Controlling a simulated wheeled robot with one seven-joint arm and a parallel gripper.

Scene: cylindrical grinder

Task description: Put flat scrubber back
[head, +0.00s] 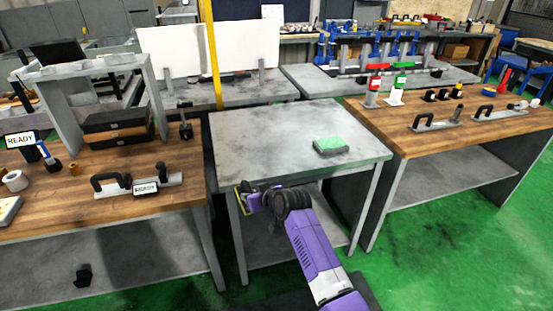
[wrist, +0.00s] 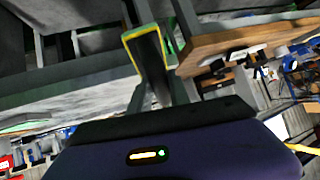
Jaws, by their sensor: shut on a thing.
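My gripper (head: 250,199) is in front of the near left corner of the grey table, at about the height of its top. It is shut on a thin flat piece with a yellow edge, which looks like the flat scrubber (head: 239,201). In the wrist view the flat scrubber (wrist: 148,50) is a dark narrow shape with a yellow rim, seen beyond the dark gripper body. The fingers are hard to make out. A green-topped grey block (head: 331,145) lies on the right part of the grey table (head: 265,140).
A wooden bench (head: 95,205) on the left carries a handled tool, a READY sign and a dark case. Another wooden bench (head: 440,145) on the right carries handled tools and small bottles. The left and middle of the grey table are clear. A yellow post (head: 212,60) stands behind.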

